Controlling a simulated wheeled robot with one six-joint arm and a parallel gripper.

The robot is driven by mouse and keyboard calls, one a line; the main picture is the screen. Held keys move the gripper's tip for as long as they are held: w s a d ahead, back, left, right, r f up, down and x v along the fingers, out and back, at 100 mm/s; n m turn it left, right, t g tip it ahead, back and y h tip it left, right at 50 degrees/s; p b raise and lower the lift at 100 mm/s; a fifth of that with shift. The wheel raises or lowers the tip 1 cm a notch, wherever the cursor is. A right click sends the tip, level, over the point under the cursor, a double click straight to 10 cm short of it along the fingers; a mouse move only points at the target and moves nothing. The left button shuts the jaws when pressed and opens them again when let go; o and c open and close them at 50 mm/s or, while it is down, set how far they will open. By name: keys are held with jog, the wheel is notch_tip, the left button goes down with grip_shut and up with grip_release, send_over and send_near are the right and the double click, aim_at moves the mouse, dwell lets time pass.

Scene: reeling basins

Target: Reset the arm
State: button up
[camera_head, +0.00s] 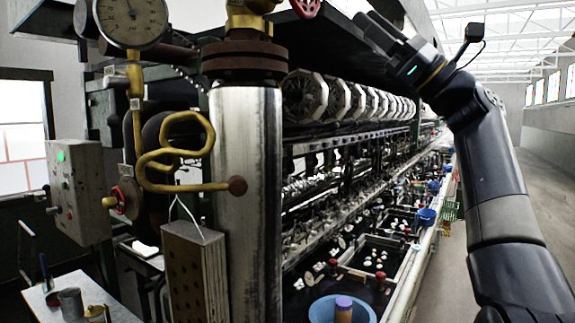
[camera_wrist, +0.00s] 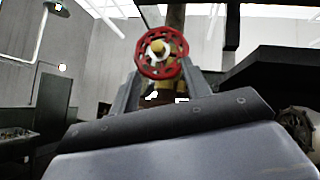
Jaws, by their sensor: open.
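My arm (camera_head: 500,190) rises along the right side of the head view. My gripper (camera_head: 376,28) is at its upper end, pointing up and to the left, beside the top of the reeling machine. In the wrist view the gripper's two fingers stand apart with nothing held between them. A red valve wheel (camera_wrist: 162,54) with a brass centre shows beyond the fingers, apart from them as far as I can tell. Part of a red wheel (camera_head: 306,6) also shows at the top edge of the head view.
A metal pipe column (camera_head: 245,200) with a pressure gauge (camera_head: 131,20) stands left of the machine. The row of reels (camera_head: 340,98) runs behind my gripper. A blue basin (camera_head: 340,308) is low in front. The aisle floor (camera_head: 540,190) at right looks clear.

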jog(key=n+g, duration=0.1)
jog(key=n, duration=0.1)
jog(key=w+n+g+p, duration=0.1)
jog(key=n+g, duration=0.1)
jog(key=shift+w+a+r+g, duration=0.1)
jog(key=shift+a+r+g, duration=0.05)
jog(key=shift+g, duration=0.15)
jog(key=shift+a+r, duration=0.1)
